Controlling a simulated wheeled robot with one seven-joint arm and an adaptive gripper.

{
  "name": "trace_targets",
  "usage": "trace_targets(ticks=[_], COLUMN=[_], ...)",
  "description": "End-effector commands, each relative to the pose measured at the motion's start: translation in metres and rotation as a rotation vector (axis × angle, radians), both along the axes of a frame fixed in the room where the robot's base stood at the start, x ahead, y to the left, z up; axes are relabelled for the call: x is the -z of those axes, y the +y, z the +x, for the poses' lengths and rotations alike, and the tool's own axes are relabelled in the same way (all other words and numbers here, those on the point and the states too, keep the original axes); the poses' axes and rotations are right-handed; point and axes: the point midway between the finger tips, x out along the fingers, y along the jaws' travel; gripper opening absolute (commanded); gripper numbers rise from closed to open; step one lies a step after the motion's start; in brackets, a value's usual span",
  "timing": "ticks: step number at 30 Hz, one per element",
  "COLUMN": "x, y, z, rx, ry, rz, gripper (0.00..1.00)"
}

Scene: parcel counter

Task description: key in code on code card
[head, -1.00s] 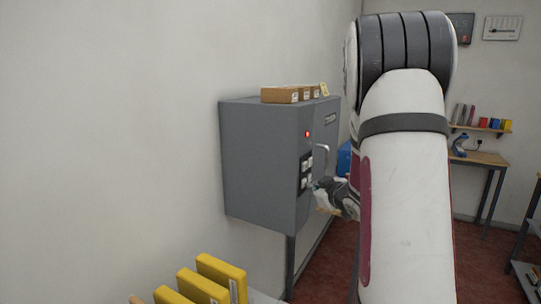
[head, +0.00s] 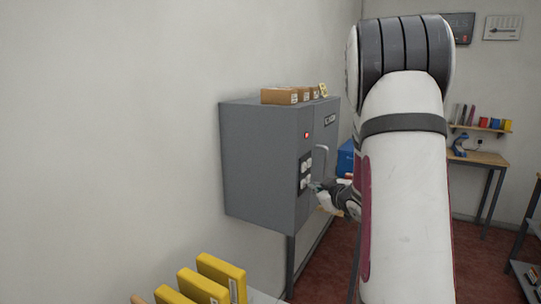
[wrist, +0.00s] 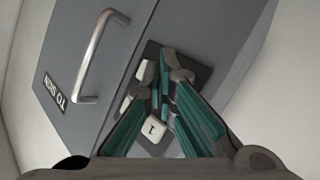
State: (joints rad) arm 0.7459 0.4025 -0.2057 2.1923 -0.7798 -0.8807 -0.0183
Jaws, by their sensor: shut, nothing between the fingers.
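In the wrist view the keypad plate (wrist: 197,75) is partly hidden behind my fingers. A key marked 1 (wrist: 154,129) shows there, with other white keys (wrist: 146,73) beside the fingers. My gripper (wrist: 166,75) is shut and empty, its tips over the keypad; whether they touch a key I cannot tell. In the head view my gripper (head: 315,186) is at the keypad's lower right. A small pale yellow card (head: 323,89), perhaps the code card, stands on the cabinet; its writing is unreadable.
A bar handle (wrist: 97,55) and a label (wrist: 54,89) are on the cabinet door. A small lamp (head: 307,135) sits above the keypad. Brown boxes (head: 280,96) lie on top. Yellow parcels (head: 221,274) stand at the lower left. A wooden desk (head: 482,158) is at the right.

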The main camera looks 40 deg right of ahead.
Motion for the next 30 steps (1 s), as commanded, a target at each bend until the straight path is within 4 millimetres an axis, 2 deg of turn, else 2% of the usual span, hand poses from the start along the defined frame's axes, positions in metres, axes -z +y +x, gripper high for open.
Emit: trace_targets(ticks=[3, 18, 30], x=[-0.001, -0.001, 0.000], y=[-0.005, -0.021, -0.022], z=[-0.013, -0.051, -0.053], rx=[0.004, 0.002, 0.001], ry=[0.002, 0.001, 0.001], rz=[0.001, 0.000, 0.000], gripper=[0.00, 0.00, 0.00])
